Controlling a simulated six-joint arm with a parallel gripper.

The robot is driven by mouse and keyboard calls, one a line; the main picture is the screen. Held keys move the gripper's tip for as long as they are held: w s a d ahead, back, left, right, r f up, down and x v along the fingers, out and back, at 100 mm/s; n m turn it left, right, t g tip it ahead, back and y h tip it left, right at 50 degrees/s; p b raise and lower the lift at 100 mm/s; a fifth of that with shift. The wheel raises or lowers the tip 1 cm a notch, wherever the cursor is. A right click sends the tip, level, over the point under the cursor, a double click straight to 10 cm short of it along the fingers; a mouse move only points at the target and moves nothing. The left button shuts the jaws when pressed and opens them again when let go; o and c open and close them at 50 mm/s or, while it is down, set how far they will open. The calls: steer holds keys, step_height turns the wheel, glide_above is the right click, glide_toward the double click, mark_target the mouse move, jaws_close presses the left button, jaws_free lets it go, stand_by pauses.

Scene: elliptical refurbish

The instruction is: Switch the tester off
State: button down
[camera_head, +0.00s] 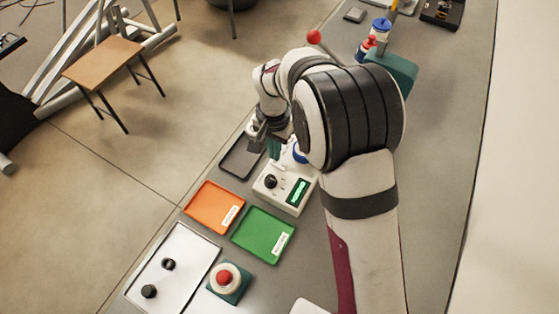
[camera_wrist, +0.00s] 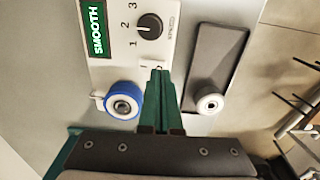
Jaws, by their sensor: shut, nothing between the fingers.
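The tester is a pale box (camera_head: 268,190) with a black dial (camera_head: 271,181) and a lit green display (camera_head: 298,192). In the wrist view its panel (camera_wrist: 118,74) shows the display (camera_wrist: 95,30) reading "SMOOTH" and the dial (camera_wrist: 149,26), marked 1, 2, 3 and SPEED. A small white switch area (camera_wrist: 152,66) lies at the panel's near edge, partly hidden by my fingers. My gripper (camera_wrist: 160,72) is shut and empty, its green fingertips over or at that edge; contact cannot be told. In the head view my gripper (camera_head: 274,148) is at the tester's far side.
Orange (camera_head: 212,208) and green (camera_head: 262,236) trays, a white tray (camera_head: 190,245) with black knobs, and a red button (camera_head: 225,278) lie nearer.

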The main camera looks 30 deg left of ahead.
steer(key=shift+f, duration=0.95)
stand_by(0.6)
steer(key=shift+r, duration=3.55)
steer(key=s+d+r+m, duration=0.1)
steer(key=s+d+r, duration=0.1)
steer(key=d+r, duration=0.35)
steer(key=s+d+r+m+y, duration=0.1)
steer(key=s+d+r, duration=0.15)
steer(key=d, duration=0.65)
steer(key=s+d+r+m, duration=0.1)
steer(key=s+d+r, duration=0.2)
steer(key=d, duration=0.4)
steer(key=s+d+f+m, duration=0.1)
steer(key=s+d+m, duration=0.1)
steer(key=s+d, duration=0.4)
steer(key=s, duration=0.5)
steer(key=shift+s+d+f+m+y, duration=0.2)
steer(key=shift+f+m+y, duration=0.1)
steer(key=shift+f+y, duration=0.1)
